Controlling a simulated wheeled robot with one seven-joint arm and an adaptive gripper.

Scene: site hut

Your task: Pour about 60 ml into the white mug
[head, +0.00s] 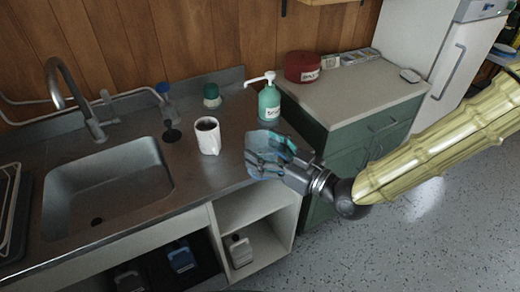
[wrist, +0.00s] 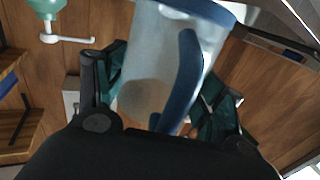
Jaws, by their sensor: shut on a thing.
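The white mug (head: 208,140) stands upright on the steel counter, right of the sink, with dark contents inside. My gripper (head: 276,162) is shut on a clear bluish jug (head: 258,148), to the right of the mug and apart from it. In the wrist view the jug (wrist: 150,65) is between the dark fingers (wrist: 165,100), with a blue rim and blue handle. The liquid level in the jug cannot be told. Whether the jug touches the counter is unclear.
A green pump bottle (head: 269,102) stands close behind the jug. A blue-topped brush (head: 169,112) and a green-topped item (head: 211,95) stand behind the mug. The sink (head: 108,180) and tap (head: 62,85) are left. A red tin (head: 302,67) sits on the green cabinet.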

